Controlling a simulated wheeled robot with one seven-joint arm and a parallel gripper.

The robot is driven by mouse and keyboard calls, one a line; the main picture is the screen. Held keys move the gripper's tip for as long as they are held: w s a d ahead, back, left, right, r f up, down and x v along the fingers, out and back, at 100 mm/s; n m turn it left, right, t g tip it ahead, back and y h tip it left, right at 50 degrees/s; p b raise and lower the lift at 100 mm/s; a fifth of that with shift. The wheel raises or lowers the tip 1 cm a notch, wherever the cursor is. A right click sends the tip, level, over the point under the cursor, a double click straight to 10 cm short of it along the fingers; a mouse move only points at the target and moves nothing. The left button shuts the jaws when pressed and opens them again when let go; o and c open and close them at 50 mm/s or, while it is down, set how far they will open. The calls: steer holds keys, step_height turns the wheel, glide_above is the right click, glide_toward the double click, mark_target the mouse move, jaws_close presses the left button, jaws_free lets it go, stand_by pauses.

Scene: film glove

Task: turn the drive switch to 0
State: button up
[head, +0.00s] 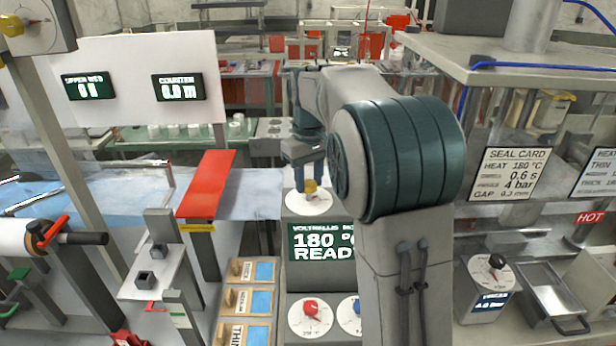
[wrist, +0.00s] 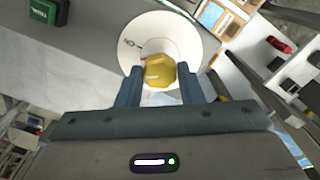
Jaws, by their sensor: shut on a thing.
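A yellow knob (head: 310,187) stands on a round white dial (head: 296,207) on top of a grey console in the head view. My gripper (head: 308,175) reaches down to it and is shut on it. In the wrist view my gripper (wrist: 158,78) has one blue-grey finger on each side of the yellow knob (wrist: 160,71). The white dial (wrist: 150,28) lies behind the knob and carries small dark and red marks too small to read. I cannot tell the knob's setting, or whether it is the drive switch.
Below the dial a display (head: 322,242) reads 180 °C READY. A red-knob dial (head: 310,313) and a blue-knob dial sit lower. A red plate (head: 207,183) is at left. My arm hides much of the middle. Another yellow-knob dial (head: 30,22) is at top left.

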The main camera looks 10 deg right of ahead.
mark_target(309, 183)
steer(key=n, duration=0.5)
steer(key=shift+n, duration=0.3)
steer(key=n+p, duration=0.1)
steer(key=n, duration=0.4)
steer(key=shift+n, duration=0.4)
steer(key=o, duration=1)
steer(key=shift+c, duration=0.2)
steer(key=shift+r, duration=0.1)
step_height(309, 183, up, 14)
